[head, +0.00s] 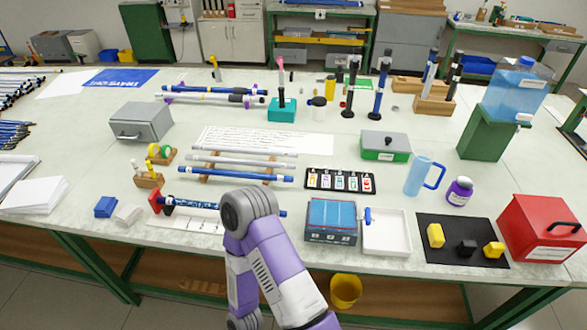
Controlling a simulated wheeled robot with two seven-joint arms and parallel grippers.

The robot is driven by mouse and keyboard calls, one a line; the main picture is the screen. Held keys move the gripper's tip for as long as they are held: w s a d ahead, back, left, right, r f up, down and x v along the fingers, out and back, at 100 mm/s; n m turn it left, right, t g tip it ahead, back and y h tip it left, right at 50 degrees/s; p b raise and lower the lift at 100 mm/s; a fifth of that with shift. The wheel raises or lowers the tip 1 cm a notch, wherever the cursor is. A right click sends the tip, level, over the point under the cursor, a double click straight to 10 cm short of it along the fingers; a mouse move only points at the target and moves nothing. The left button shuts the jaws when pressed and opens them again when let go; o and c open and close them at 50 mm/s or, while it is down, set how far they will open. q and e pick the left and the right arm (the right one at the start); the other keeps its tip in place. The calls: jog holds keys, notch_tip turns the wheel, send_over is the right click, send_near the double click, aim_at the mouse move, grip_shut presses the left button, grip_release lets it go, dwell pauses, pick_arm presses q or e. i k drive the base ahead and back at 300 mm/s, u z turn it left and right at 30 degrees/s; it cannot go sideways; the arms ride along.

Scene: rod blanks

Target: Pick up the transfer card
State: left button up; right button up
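I cannot tell for sure which thing is the transfer card. A pale flat card or strip (185,222) with faint marks lies near the front edge, left of centre. My purple and grey arm covers its right end. A dark blue rod (198,204) with a patterned section lies just behind it, its left end at a red block (156,202). A large white sheet (262,141) with rows of marks lies farther back. Neither of my grippers shows; only one arm's bent links are in view, at the bottom centre.
Rods on a wooden rack (205,180) lie behind the pale strip. A black strip of coloured labels (340,190), a blue-topped box (331,238), a white tray (387,248) and a black mat (438,255) stand to the right. Blue and white blocks lie at the left.

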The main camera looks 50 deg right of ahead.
aim_at(366, 175)
jog(key=u, duration=0.75)
jog(key=k, duration=1.2)
jog(key=z, duration=1.7)
jog(key=i, duration=0.25)
jog(key=u, duration=0.05)
